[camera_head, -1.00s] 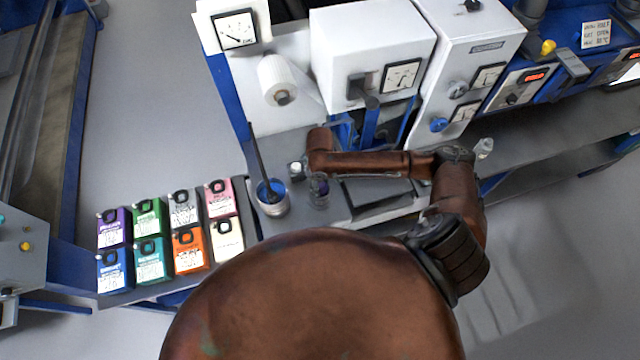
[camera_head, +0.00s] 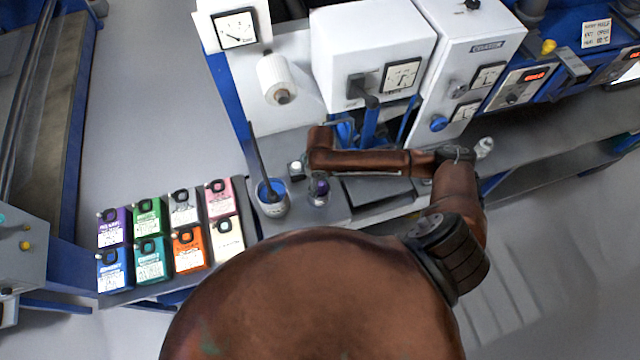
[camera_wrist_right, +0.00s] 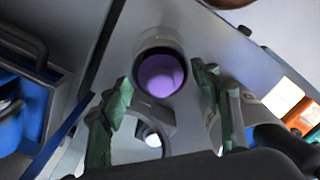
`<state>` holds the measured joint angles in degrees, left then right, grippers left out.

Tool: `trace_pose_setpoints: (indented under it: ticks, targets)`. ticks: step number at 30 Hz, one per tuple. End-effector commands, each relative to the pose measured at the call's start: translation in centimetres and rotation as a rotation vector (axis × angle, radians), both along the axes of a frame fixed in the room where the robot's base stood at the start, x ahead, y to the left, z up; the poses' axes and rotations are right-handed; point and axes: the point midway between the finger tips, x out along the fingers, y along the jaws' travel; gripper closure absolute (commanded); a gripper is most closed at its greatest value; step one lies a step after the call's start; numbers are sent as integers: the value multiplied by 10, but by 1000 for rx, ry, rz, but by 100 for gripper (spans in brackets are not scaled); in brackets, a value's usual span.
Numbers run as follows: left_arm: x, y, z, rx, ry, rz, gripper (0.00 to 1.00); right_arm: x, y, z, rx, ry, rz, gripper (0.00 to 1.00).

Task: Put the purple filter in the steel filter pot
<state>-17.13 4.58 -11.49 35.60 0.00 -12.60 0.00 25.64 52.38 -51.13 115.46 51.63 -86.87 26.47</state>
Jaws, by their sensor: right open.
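The purple filter (camera_wrist_right: 160,75) sits inside the round opening of the steel filter pot (camera_wrist_right: 163,43) in the right wrist view. In the head view the purple filter (camera_head: 320,186) shows as a dark purple patch inside the small pot (camera_head: 318,201) on the grey bench. My right gripper (camera_wrist_right: 163,80) is open, its two green fingers apart to either side of the pot's picture. Whether the fingers touch the pot cannot be told. In the head view my arm hides most of this gripper. My left gripper is not in view.
A bucket of blue liquid (camera_head: 272,198) with a long stick stands left of the pot. Several coloured boxes (camera_head: 150,258) stand in two rows farther left. White meter cabinets (camera_head: 372,50) rise behind, with a paper roll (camera_head: 277,78) beside them.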

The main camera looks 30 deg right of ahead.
Motion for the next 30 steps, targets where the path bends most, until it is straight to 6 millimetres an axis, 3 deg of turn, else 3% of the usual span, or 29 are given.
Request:
trace_pose_setpoints:
  ticks: [15,21,30]
  targets:
    - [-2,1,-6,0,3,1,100,1,0,98,0,-4,1,43]
    - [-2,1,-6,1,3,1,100,0,1,114,1,-1,1,43]
    - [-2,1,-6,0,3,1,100,0,1,116,1,-1,0,43]
